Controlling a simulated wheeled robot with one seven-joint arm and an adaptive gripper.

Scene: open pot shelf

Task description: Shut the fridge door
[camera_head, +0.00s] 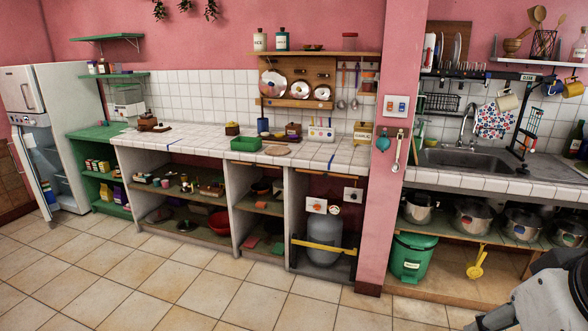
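The white fridge (72,100) stands at the far left against the pink wall. Its small upper door (20,90) looks shut. Its tall lower door (34,172) stands open, swung out to the left and seen nearly edge-on. Part of the shelved interior shows, with bluish items (62,187) inside. Only a grey and black part of my arm shows in the bottom right corner, far across the room from the fridge. My gripper's fingers are not in view.
Tiled floor (150,280) lies clear in front of the counter and fridge. A green shelf (100,160) stands right beside the fridge. The long tiled counter (190,150) runs right to a pink pillar (378,220), with a green bin (412,257) and sink (470,158) beyond.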

